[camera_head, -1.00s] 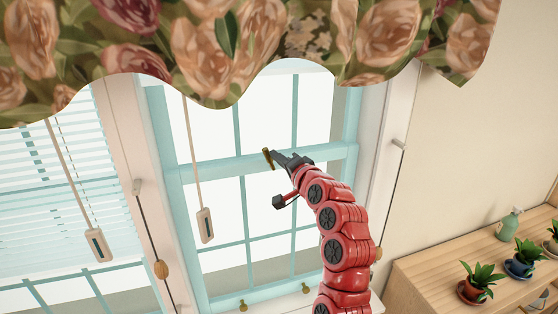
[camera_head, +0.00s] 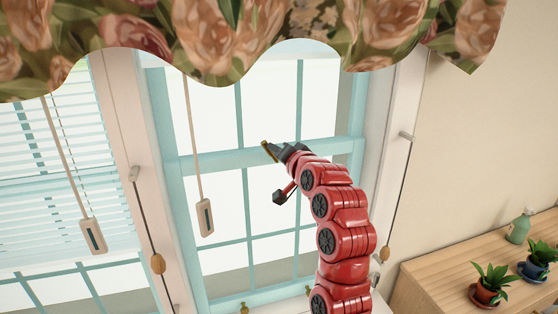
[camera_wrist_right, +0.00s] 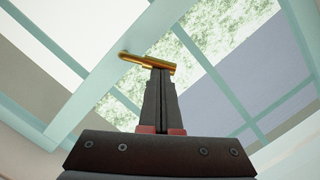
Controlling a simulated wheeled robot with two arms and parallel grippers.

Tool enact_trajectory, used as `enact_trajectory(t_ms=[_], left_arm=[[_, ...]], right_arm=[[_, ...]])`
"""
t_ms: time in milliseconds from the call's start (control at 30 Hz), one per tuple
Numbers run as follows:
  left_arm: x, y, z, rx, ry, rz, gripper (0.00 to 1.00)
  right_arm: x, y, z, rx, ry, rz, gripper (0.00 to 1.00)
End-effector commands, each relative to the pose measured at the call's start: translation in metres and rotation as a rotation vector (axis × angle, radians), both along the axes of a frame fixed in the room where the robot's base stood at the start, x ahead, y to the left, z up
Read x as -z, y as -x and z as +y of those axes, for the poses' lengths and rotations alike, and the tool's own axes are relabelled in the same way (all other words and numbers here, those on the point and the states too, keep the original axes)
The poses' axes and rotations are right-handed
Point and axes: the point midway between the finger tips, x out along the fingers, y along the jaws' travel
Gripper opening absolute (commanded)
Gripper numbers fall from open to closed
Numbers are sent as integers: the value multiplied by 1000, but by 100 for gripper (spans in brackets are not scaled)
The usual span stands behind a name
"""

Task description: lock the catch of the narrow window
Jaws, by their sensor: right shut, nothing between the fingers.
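The narrow window (camera_head: 245,245) has a pale blue frame and stands in the middle of the head view. Its brass catch (camera_head: 265,147) is on the middle rail. In the right wrist view the catch (camera_wrist_right: 147,63) is a small golden lever lying across the picture, just beyond the fingertips. My right gripper (camera_head: 277,150) is shut and empty, with its tips at the catch. In the right wrist view the shut fingers (camera_wrist_right: 160,72) meet the lever or lie just short of it; I cannot tell which. My left gripper is out of view.
A flowered valance (camera_head: 215,35) hangs over the window top. A wooden shelf (camera_head: 440,270) with potted plants (camera_head: 490,283) and a green bottle (camera_head: 519,227) stands at the right.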

Motion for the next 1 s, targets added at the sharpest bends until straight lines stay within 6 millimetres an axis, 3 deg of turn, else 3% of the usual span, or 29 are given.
enact_trajectory(t_ms=[33,100,700,800,1000], left_arm=[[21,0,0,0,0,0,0],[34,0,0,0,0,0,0],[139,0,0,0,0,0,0],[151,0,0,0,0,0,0],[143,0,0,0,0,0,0]], right_arm=[[10,2,4,-4,40,-16,0],[11,3,8,-3,101,-38,0],[31,10,29,-2,590,-190,0],[32,10,31,-1,661,-213,0],[25,10,30,0,665,-215,0]])
